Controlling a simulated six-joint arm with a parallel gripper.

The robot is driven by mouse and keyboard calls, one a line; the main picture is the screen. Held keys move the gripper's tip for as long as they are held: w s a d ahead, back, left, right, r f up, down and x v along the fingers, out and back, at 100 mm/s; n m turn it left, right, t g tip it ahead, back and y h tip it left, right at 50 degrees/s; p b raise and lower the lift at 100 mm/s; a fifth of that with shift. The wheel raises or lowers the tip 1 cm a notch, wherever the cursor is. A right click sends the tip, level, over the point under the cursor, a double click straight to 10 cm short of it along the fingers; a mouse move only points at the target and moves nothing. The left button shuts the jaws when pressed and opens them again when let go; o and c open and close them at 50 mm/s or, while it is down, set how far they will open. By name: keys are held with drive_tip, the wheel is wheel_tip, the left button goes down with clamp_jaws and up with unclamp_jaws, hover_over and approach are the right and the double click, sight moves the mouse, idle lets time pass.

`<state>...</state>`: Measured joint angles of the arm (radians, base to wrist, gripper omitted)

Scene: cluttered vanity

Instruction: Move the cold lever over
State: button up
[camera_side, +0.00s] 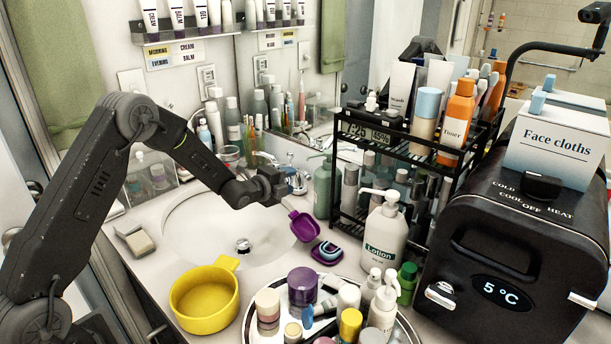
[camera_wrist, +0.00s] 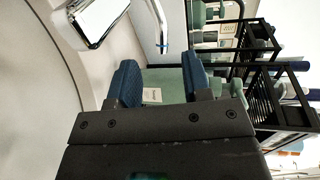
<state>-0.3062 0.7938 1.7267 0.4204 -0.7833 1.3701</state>
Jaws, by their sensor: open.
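The chrome faucet (camera_side: 297,180) stands at the back of the white sink basin, and part of it shows at the upper left of the wrist view (camera_wrist: 98,18). A thin chrome lever with a blue mark (camera_wrist: 160,30), which looks like the cold lever, hangs in from the top of the wrist view. My gripper (camera_side: 277,184) is beside the faucet, over the basin's right side. In the wrist view my gripper (camera_wrist: 159,78) is open, with blue-padded fingers apart. The lever lies ahead of the gap and appears clear of both fingers. In the side view the lever is hard to make out.
A purple scoop (camera_side: 304,226) lies right of the basin, below my gripper. A green pump bottle (camera_side: 324,188) and black wire rack (camera_side: 345,213) stand close on the right. A lotion bottle (camera_side: 386,240), yellow pot (camera_side: 204,300) and crowded round tray (camera_side: 404,328) stand nearer the front.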

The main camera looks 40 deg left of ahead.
sight(303, 175)
drive_tip(key=x, duration=0.8)
clamp_jaws()
idle(0.4)
